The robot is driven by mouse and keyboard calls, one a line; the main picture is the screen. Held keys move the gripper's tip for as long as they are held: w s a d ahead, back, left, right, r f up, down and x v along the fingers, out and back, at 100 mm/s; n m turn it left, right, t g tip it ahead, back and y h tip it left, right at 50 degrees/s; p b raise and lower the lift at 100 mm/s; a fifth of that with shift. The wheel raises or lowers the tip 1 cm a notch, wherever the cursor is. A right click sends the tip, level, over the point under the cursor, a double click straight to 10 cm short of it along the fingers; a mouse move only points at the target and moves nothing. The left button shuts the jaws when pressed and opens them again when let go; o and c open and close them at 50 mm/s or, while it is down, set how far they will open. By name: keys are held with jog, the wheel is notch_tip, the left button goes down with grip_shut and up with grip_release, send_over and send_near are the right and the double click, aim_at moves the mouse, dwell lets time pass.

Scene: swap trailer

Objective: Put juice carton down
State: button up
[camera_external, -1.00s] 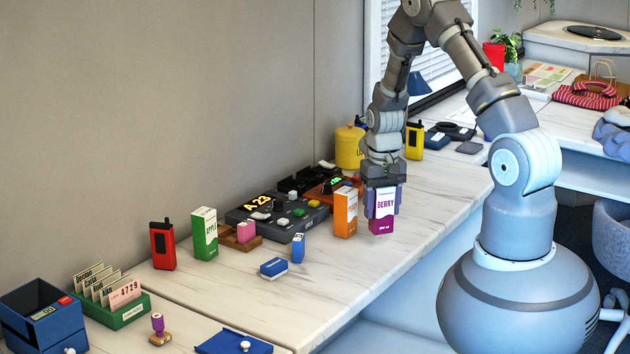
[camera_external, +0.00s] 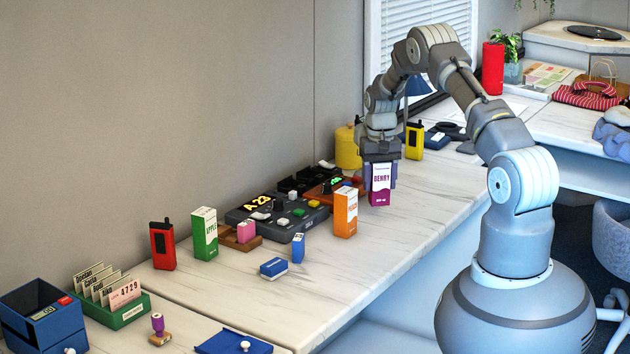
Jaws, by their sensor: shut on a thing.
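The berry juice carton (camera_external: 380,187) is white and magenta and upright. My gripper (camera_external: 380,172) is shut on it from above, its fingers on the carton's two sides. The carton is over the marble counter, at or just above the surface; I cannot tell if its base touches. An orange-and-white carton (camera_external: 345,212) stands to its left and nearer, with a gap between them. A green-and-white apple carton (camera_external: 204,233) stands farther left.
A dark console (camera_external: 290,217) lies behind the cartons. A yellow canister (camera_external: 348,148) and a yellow handheld (camera_external: 414,141) stand behind the gripper. A red handheld (camera_external: 162,244) and a small blue box (camera_external: 273,268) are left. The counter (camera_external: 425,215) is clear to the right.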

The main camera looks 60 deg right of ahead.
jog(key=shift+w+d+f+b, duration=0.2)
jog(key=shift+w+f+b, duration=0.15)
jog(key=shift+f, duration=0.25)
jog(key=shift+w+d+f+b, duration=0.25)
jog(key=shift+f+b, duration=0.05)
jog(key=shift+f, duration=0.25)
jog(key=shift+w+d+f+b, duration=0.2)
jog(key=shift+w+f+b, duration=0.15)
jog(key=shift+f, duration=0.25)
jog(key=shift+f, duration=0.2)
jog(key=o, duration=1.2)
jog(key=shift+r, duration=0.15)
